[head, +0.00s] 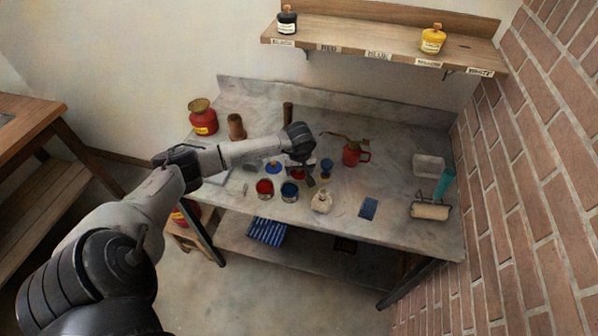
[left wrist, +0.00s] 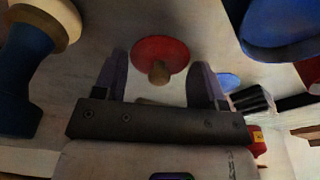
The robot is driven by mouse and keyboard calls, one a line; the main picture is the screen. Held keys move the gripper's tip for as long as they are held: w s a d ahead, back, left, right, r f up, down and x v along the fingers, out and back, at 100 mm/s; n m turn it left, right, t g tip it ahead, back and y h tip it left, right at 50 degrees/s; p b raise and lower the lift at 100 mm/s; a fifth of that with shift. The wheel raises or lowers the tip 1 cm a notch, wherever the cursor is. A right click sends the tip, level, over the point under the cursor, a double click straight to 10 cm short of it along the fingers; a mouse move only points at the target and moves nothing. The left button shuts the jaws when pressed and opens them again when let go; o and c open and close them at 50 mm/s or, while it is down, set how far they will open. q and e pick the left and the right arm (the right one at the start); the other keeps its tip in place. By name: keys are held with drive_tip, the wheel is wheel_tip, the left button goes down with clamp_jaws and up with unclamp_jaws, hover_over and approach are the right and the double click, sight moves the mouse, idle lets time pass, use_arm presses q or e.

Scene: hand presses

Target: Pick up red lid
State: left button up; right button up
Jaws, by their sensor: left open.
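The red lid (left wrist: 172,50), a round disc with a wooden knob, shows in the left wrist view between the fingers of my left gripper (left wrist: 160,65). The fingers are open, one on each side of the lid, and do not visibly touch it. In the head view my left gripper (head: 305,174) points down over the work table. The red lid (head: 297,175) is partly hidden behind it there. My right gripper is not in view.
The table (head: 395,180) is partly clear.

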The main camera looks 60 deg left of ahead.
use_arm(q)
drive_tip(key=shift+f, duration=0.1)
clamp_jaws()
idle(0.5)
